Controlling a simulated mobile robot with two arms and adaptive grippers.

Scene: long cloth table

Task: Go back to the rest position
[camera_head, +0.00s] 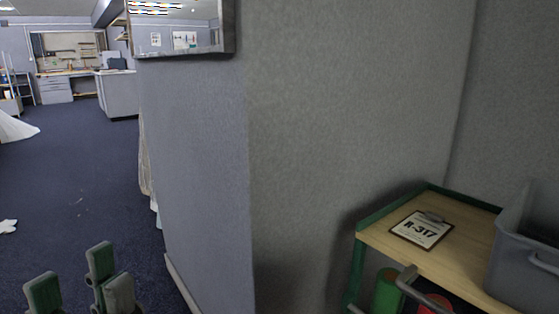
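My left gripper (76,284) shows at the bottom left of the head view, with only its grey-green finger pads in the picture. The pads stand upright, with a gap between the single pad on the left and the two on the right. Nothing shows between them, and the gripper is open. It is over the dark blue carpet (75,190), left of a partition wall. The rest of the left arm is below the picture. My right gripper is not in view.
A grey partition wall (205,170) stands close in the middle. At the right is a green-framed cart (470,252) with an R-317 clipboard (421,229) and a grey bin (525,262); green and red cylinders sit below. Carpet is open at left, before far workbenches (57,89).

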